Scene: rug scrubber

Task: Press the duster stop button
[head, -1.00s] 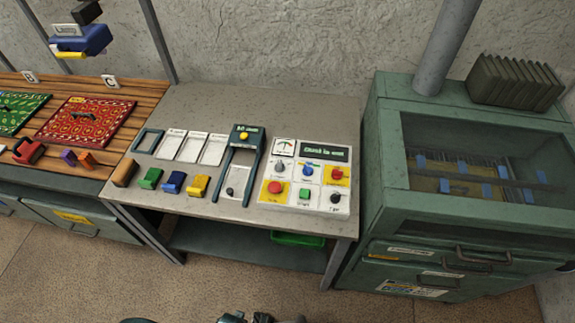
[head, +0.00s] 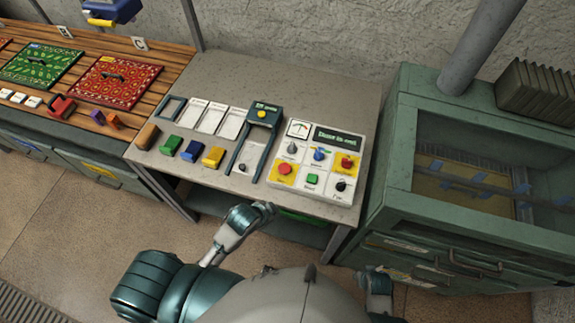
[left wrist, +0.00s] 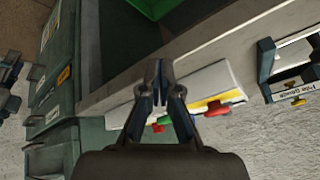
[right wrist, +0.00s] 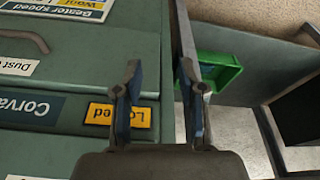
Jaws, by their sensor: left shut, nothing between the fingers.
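The control panel (head: 300,183) lies on the grey table. It has a red button on a yellow square (head: 285,169) at its front left and another red control on yellow (head: 346,162) at its right. A green button (head: 312,179) sits between knobs; I cannot read which label marks duster stop. My left gripper (head: 265,208) is at the table's front edge, below the panel in the head view, apart from the buttons. In the left wrist view its fingertips (left wrist: 159,82) are together and empty, with a red button (left wrist: 217,108) beyond. My right gripper (right wrist: 160,78) is open and empty.
A dark frame with a yellow knob (head: 262,113) stands left of the panel. Coloured blocks (head: 192,151) lie further left. The green machine (head: 425,225) stands right, close to my right gripper. A green bin (right wrist: 215,70) sits under the table.

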